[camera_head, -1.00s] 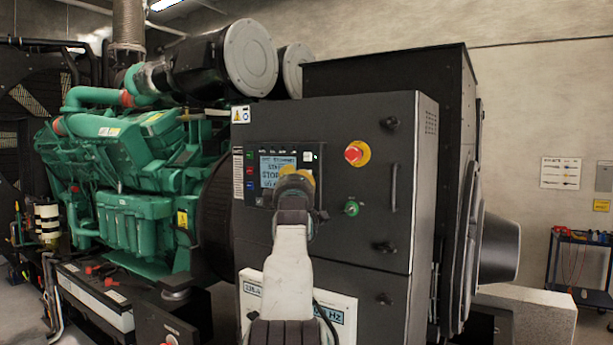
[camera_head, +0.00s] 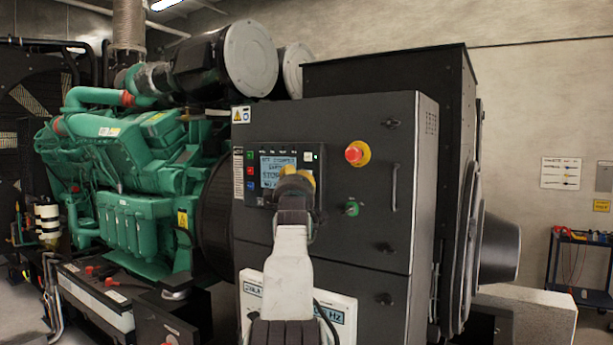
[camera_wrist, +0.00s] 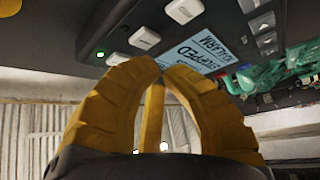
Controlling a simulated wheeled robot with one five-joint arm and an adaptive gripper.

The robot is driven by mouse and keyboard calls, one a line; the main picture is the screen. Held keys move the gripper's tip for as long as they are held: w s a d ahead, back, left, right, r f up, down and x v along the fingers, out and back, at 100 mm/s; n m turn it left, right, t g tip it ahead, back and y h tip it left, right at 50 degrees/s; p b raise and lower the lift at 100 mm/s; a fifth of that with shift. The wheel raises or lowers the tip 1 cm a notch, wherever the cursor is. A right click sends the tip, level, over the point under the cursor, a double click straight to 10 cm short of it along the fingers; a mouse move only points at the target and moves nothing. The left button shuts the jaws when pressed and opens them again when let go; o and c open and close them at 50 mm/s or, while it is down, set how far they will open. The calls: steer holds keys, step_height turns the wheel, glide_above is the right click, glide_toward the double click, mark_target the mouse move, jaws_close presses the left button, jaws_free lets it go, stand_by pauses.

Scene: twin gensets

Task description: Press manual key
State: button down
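The control panel (camera_head: 250,196) is set in the dark cabinet front, with a lit screen (camera_head: 277,170) that reads stopped. Coloured keys (camera_head: 250,170) run down its left side, and a white key (camera_head: 308,157) beside a green light is at its upper right. My gripper (camera_head: 298,172) is in front of the panel's lower right and hides part of it. In the wrist view, my gripper (camera_wrist: 160,68) has its yellow fingertips together, with nothing seen between them. Several white keys (camera_wrist: 144,38) and the screen (camera_wrist: 198,52) lie beyond the tips. I cannot tell which key is manual, or whether the tips touch one.
A red emergency stop button (camera_head: 355,153) on a yellow base and a green knob (camera_head: 351,209) stick out right of the panel. A vertical handle (camera_head: 394,187) is farther right. The green engine (camera_head: 130,180) stands at left. A tool cart (camera_head: 580,270) is at far right.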

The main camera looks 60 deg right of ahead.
steer(key=shift+d, duration=0.15)
steer(key=shift+d, duration=0.3)
steer(key=shift+d+p, duration=0.45)
steer(key=shift+p, duration=0.15)
stand_by(0.7)
steer(key=shift+a+b, duration=0.2)
steer(key=shift+b, duration=0.1)
steer(key=shift+a+f+b, duration=0.1)
steer(key=shift+a+b, duration=0.25)
steer(key=shift+b, duration=0.05)
steer(key=shift+a, duration=0.35)
stand_by(0.5)
